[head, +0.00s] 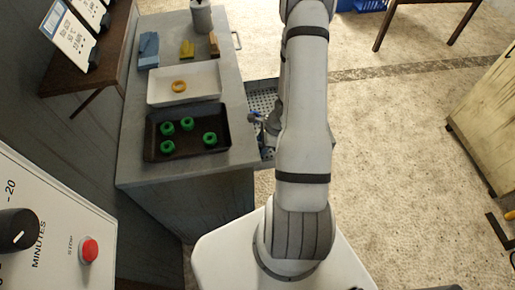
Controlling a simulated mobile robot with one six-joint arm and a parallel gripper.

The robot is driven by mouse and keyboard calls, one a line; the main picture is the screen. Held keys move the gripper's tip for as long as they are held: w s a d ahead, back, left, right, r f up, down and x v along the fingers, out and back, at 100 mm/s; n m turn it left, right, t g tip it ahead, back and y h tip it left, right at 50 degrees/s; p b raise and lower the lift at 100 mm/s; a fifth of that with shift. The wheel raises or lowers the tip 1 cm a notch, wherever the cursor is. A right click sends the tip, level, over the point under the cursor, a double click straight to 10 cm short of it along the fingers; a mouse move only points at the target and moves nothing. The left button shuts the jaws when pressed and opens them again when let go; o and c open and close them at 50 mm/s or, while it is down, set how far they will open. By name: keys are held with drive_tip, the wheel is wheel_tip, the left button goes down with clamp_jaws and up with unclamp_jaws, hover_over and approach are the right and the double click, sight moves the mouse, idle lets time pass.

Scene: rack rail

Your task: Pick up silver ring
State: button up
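I cannot make out a silver ring in the head view. A yellow-orange ring (179,86) lies in the white tray (158,99) on the grey counter. Several green rings (187,124) stand in the black tray (158,153) nearer to me. My arm reaches up through the middle of the view and leaves it at the top. My gripper is not in view. The arm hides part of the open drawer (263,98) at the counter's right side. Small grey and blue items in that drawer are too small to tell.
Blue, yellow and tan blocks (187,49) and a grey canister (201,16) stand at the counter's back. A panel with a red button (88,250) is at lower left. A wooden cabinet (488,125) stands far right. The floor (390,150) between is mostly clear.

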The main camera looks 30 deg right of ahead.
drive_tip(key=c, duration=0.3)
drive_tip(key=shift+c, duration=0.2)
